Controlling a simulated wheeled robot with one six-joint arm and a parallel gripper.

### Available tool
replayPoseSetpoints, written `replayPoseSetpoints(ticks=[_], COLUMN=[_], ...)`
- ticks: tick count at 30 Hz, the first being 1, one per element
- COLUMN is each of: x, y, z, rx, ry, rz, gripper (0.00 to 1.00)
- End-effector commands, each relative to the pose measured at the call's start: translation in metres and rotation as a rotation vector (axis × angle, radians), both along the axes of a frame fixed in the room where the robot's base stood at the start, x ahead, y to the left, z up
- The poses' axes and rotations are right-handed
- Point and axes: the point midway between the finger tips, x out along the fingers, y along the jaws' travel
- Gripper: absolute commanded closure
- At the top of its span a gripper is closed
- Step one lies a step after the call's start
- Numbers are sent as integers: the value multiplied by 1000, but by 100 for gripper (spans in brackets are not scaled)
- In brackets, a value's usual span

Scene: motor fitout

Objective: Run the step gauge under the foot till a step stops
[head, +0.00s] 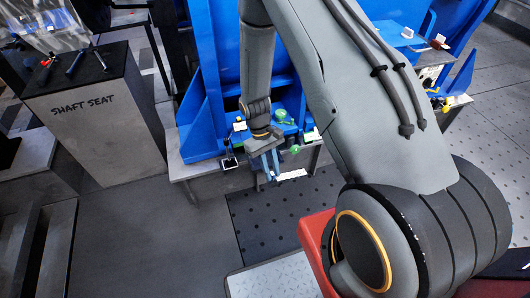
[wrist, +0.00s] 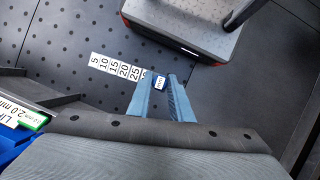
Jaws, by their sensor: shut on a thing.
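The step gauge (wrist: 118,69) is a white strip with black step numbers, 5 to 25 readable, in the wrist view. It also shows as a small white strip in the head view (head: 291,174). In the head view my gripper (head: 272,174) hangs in front of the blue machine's (head: 202,118) low base. The gauge is over the floor, apart from the machine. The gap under the foot cannot be made out.
A grey bench (head: 190,171) carries the machine, with green-topped parts (head: 280,115) on it. A label reading 2.0 mm (wrist: 15,108) shows at the wrist view's left. A grey pedestal marked SHAFT SEAT (head: 100,125) stands left. Open floor (head: 160,225) lies in front.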

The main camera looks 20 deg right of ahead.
Motion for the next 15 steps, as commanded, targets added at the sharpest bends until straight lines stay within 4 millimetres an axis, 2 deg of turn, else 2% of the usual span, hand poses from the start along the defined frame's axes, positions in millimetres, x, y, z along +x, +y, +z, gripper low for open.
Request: replayPoseSetpoints(ticks=[1, 3, 15], x=[11, 21, 91], y=[-1, -4, -6], z=[-10, -16, -38], rx=[0, -1, -2], ry=[-4, -4, -5], rz=[93, 232, 1029], gripper=[100, 100, 100])
